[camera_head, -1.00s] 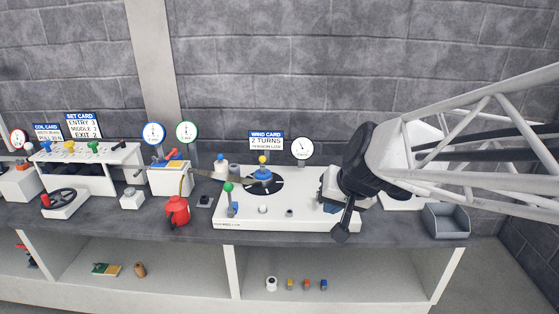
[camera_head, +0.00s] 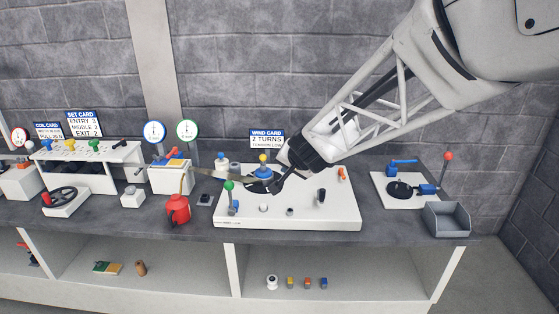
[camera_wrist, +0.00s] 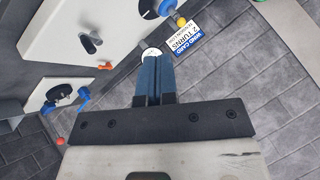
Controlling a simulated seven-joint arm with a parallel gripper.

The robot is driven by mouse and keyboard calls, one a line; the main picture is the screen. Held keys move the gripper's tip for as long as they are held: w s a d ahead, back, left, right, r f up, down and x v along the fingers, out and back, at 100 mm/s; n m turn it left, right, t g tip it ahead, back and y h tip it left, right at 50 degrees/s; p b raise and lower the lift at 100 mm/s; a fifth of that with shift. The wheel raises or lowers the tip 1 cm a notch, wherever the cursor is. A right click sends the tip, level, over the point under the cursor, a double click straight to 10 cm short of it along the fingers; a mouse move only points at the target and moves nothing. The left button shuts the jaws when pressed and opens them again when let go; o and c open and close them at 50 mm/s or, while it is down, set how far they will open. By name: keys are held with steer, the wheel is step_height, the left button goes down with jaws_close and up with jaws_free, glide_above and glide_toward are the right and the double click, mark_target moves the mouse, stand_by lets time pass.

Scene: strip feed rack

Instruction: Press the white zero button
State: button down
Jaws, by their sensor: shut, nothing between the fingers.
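My gripper (camera_head: 277,187) is over the white winding plate (camera_head: 335,215), close to the blue hub with the yellow knob (camera_head: 262,160). In the wrist view its two blue fingers (camera_wrist: 152,60) are together with nothing between them. A white round piece (camera_wrist: 150,53) shows just past the fingertips there, partly covered by them; it looks like the dial gauge. On the front of the plate is a small pale round button (camera_head: 263,208). A white box with a round top (camera_head: 132,198) stands further left. I cannot read which one is the zero button.
A green-knobbed lever (camera_head: 229,186) and a black upright handle (camera_head: 321,197) stand on the plate. A red oil can (camera_head: 177,209) is to its left. A grey bin (camera_head: 446,219) and a red-knobbed lever unit (camera_head: 406,188) are to its right. The wind card (camera_head: 267,140) is behind.

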steer(key=w+a+f+m+t+h, duration=0.1)
steer(key=w+a+f+m, duration=0.1)
steer(key=w+a+f, duration=0.45)
steer(key=m+h, duration=0.2)
glide_above(265, 206)
step_height(265, 206, down, 4)
steer(key=shift+f, duration=0.35)
steer(key=shift+f, duration=0.25)
steer(key=shift+f, duration=4.15)
steer(key=shift+f, duration=0.9)
stand_by(0.4)
steer(key=shift+r, duration=0.9)
